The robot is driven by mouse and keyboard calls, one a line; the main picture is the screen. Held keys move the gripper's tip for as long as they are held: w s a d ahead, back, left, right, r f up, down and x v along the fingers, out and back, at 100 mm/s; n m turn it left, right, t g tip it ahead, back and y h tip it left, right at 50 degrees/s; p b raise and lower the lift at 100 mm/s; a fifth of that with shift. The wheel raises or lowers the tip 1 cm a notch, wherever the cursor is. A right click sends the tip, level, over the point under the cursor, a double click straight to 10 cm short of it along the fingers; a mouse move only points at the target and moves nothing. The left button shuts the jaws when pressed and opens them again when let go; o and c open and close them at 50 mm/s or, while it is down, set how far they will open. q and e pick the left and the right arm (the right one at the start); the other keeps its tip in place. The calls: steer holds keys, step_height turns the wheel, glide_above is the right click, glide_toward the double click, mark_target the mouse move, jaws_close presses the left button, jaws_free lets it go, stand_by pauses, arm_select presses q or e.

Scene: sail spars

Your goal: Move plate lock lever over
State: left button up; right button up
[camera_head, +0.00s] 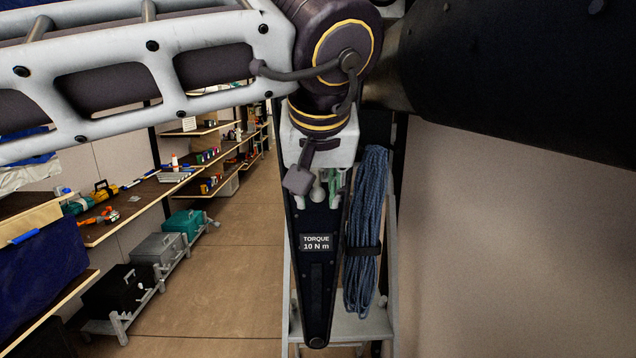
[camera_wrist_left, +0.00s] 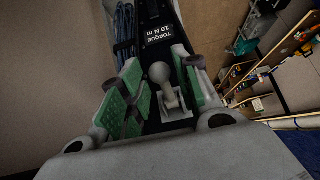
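The plate lock lever (camera_wrist_left: 160,76) shows in the left wrist view as a pale grey ball on a short stem, rising from a light square base. It stands on a dark tapered panel with a white label reading "TORQUE 10 N m" (camera_head: 317,243). My left gripper (camera_head: 318,186) is at the panel's upper end. In the left wrist view its green-padded fingers (camera_wrist_left: 157,82) are open, one on each side of the lever, with visible gaps. In the head view the fingers and wrist largely hide the lever. My right gripper is not in view.
A blue rope coil (camera_head: 366,230) hangs just right of the panel, on a light frame (camera_head: 393,290). A large black rounded shape (camera_head: 530,70) fills the upper right. Shelves with tools (camera_head: 140,190) and cases (camera_head: 160,249) line the left. The floor (camera_head: 240,255) between is clear.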

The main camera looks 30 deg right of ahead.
arm_select(q)
steer(key=shift+w+d+f, duration=0.15)
steer(key=shift+w+f, duration=0.1)
steer(key=shift+f, duration=0.2)
steer(key=shift+r, duration=0.15)
steer(key=c, duration=0.6)
steer(key=shift+o, duration=0.2)
